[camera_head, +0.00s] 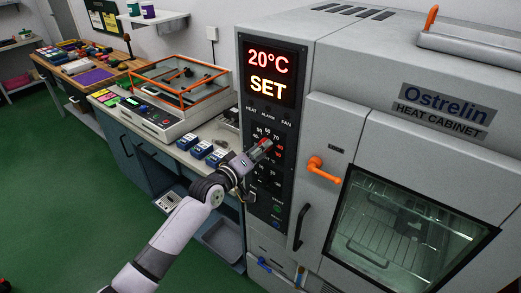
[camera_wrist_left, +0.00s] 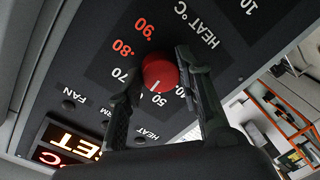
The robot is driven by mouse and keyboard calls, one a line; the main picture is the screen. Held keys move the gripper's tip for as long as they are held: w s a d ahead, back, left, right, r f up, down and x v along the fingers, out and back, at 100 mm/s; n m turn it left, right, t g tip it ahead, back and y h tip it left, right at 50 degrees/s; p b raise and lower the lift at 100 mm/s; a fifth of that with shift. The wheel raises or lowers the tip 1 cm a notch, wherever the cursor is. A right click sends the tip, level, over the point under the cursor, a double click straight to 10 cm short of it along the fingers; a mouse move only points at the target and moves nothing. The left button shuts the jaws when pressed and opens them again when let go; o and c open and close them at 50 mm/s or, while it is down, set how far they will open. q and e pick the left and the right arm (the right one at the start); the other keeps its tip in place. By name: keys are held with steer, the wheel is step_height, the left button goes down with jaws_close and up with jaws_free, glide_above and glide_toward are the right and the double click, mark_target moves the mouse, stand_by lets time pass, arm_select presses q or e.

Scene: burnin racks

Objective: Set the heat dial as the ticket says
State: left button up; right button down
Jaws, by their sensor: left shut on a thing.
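The heat dial is a round red knob with a white pointer line, clear in the left wrist view (camera_wrist_left: 161,71). My left gripper (camera_wrist_left: 158,80) has one finger on each side of the knob and is shut on it. The pointer faces the 50 to 60 side of the scale; the 60 mark is hidden by a finger. 70, 80 and 90 show beyond, the last two in red. In the head view my left gripper (camera_head: 260,152) is at the control panel of the heat cabinet (camera_head: 365,75). The display (camera_head: 269,73) reads 20°C SET. I can make out no ticket.
An orange door handle (camera_head: 322,171) sticks out right of the panel, above the cabinet's window (camera_head: 405,225). Left of the cabinet, a bench holds several blue blocks (camera_head: 201,148) and an orange-framed device (camera_head: 178,85). The green floor (camera_head: 50,200) is open at the left.

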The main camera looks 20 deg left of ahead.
arm_select(q)
steer(key=shift+f+m, duration=0.15)
steer(key=shift+m, duration=0.35)
steer(key=o, duration=1.2)
steer(key=shift+c, duration=0.2)
steer(key=shift+s, duration=0.15)
steer(key=v, duration=1.1)
steer(key=shift+s, duration=0.4)
steer(key=shift+a, duration=0.15)
